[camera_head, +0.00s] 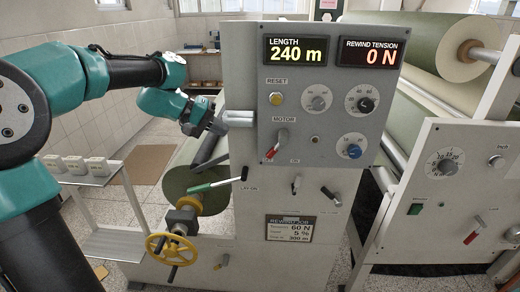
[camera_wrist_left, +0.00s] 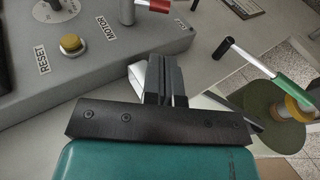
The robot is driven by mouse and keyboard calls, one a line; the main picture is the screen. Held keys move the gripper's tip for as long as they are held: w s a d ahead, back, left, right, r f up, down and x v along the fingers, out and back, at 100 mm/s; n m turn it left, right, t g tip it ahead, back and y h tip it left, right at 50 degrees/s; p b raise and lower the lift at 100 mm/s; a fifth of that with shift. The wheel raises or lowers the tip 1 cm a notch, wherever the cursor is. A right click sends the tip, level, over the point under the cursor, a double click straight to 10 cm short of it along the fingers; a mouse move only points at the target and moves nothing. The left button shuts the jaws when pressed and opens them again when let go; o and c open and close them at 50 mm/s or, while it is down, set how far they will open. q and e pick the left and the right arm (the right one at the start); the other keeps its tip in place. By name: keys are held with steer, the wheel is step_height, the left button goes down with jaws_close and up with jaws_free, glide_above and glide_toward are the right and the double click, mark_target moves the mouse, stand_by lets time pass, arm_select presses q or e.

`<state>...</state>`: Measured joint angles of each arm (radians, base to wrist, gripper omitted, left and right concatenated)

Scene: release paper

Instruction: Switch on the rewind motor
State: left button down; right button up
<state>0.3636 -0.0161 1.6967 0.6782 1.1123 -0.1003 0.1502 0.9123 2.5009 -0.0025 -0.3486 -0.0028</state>
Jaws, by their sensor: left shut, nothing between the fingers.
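The motor switch (camera_head: 277,145) sits under the MOTOR label on the grey control panel (camera_head: 330,105). Its silver lever with a red tip points down and to the left. In the wrist view the switch (camera_wrist_left: 150,6) shows at the top edge, partly cut off. My left gripper (camera_head: 242,118) is shut and empty at the panel's left edge, left of and a little above the switch. In the wrist view its closed fingers (camera_wrist_left: 156,72) point towards the panel side, apart from the switch. Whether the fingertips touch the panel I cannot tell. My right gripper is not in view.
A yellow RESET button (camera_head: 277,98) and dials are near the switch. A green-handled lever (camera_head: 215,184) and yellow handwheel (camera_head: 171,248) stand below my left arm. A paper roll (camera_head: 468,50) is at the right. Displays read 240 m and 0 N.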

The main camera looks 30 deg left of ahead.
mark_target(269, 152)
arm_select(q)
steer(key=x, duration=1.4)
steer(key=shift+d+f, duration=0.1)
stand_by(0.3)
